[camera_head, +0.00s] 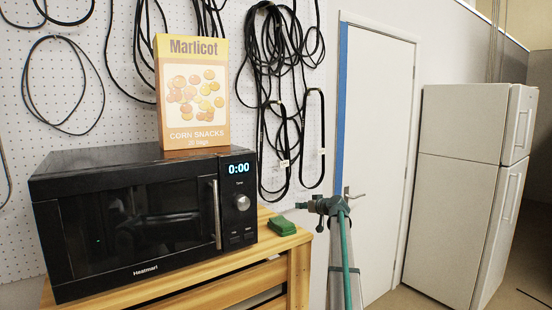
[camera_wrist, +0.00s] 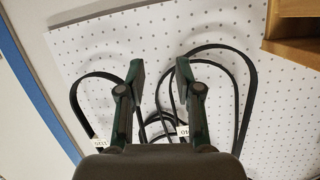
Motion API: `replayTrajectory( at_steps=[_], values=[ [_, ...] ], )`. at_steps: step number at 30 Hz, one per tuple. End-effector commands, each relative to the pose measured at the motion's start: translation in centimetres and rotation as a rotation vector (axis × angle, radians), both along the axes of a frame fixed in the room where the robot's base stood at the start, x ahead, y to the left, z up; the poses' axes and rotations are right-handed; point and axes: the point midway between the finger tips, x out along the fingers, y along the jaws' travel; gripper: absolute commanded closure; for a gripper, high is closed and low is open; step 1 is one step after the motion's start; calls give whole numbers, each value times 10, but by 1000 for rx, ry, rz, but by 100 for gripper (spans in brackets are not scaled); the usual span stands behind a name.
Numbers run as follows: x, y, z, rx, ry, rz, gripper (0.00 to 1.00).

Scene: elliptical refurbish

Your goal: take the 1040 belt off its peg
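Two black loop belts with small white tags hang on the pegboard. In the head view, one belt (camera_head: 306,184) is nearest the door and the other (camera_head: 262,170) is left of it. The wrist view looks turned over; the door-side belt (camera_wrist: 76,90) is at left there and the other belt (camera_wrist: 252,95) at right. My gripper (camera_head: 302,205) is low in front of the pegboard, near the belts' lower ends. Its green fingers (camera_wrist: 160,68) are apart and seem empty.
A black microwave (camera_head: 140,220) with a yellow snack box (camera_head: 193,92) on top stands on a wooden bench (camera_head: 298,265). More black cables (camera_head: 278,40) hang close by. A white door (camera_head: 378,130) and fridge (camera_head: 465,180) are at right.

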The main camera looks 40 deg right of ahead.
Motion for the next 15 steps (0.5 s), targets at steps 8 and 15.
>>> replayTrajectory(
  at_steps=[8, 15],
  values=[
    [17, 2, 186, -174, -242, 89, 66],
    [27, 5, 218, -208, -288, 102, 66]
  ],
)
